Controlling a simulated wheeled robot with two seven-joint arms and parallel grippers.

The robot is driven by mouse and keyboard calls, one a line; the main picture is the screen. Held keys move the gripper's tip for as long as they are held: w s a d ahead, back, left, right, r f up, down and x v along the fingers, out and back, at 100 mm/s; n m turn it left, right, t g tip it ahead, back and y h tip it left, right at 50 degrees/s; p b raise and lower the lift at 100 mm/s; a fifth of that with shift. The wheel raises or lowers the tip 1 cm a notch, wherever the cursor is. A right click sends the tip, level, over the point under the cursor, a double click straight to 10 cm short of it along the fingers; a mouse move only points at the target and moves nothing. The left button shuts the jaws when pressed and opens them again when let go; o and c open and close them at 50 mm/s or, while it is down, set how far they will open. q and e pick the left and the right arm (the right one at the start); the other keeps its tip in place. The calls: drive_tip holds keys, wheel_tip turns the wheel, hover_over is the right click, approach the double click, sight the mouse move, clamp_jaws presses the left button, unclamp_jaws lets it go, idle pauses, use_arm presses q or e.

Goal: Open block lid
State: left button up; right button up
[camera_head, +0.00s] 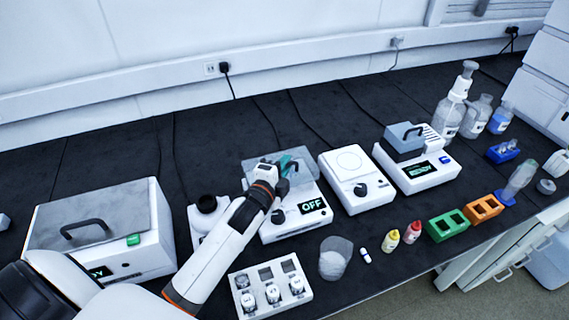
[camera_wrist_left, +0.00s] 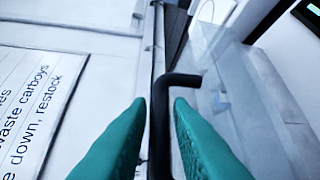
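A white device with an "OFF" display (camera_head: 312,206) stands mid-bench, with a clear, smoky lid (camera_head: 305,158) over its top. My left gripper (camera_head: 288,166), with teal fingers, is at this lid. In the left wrist view a black bent handle (camera_wrist_left: 182,80) runs between the two fingertips (camera_wrist_left: 160,102), with narrow gaps beside it, so the fingers look open around it. A clear panel lies to its right. To the right, a white device with a "READY" display (camera_head: 418,170) carries a grey block with a lid and black handle (camera_head: 412,132), shut. My right gripper is out of view.
A white box with a grey lid (camera_head: 125,200) stands at left. A white stirrer-like device (camera_head: 355,180) stands close right of the OFF device. In front are a vial rack (camera_head: 270,310), a beaker (camera_head: 335,258), small bottles, and green (camera_head: 447,226) and orange (camera_head: 484,208) racks.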

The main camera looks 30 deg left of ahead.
use_arm(q)
drive_tip(key=shift+w+f, duration=0.1)
drive_tip(key=shift+w, duration=0.2)
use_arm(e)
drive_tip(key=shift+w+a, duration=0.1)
use_arm(q)
clamp_jaws()
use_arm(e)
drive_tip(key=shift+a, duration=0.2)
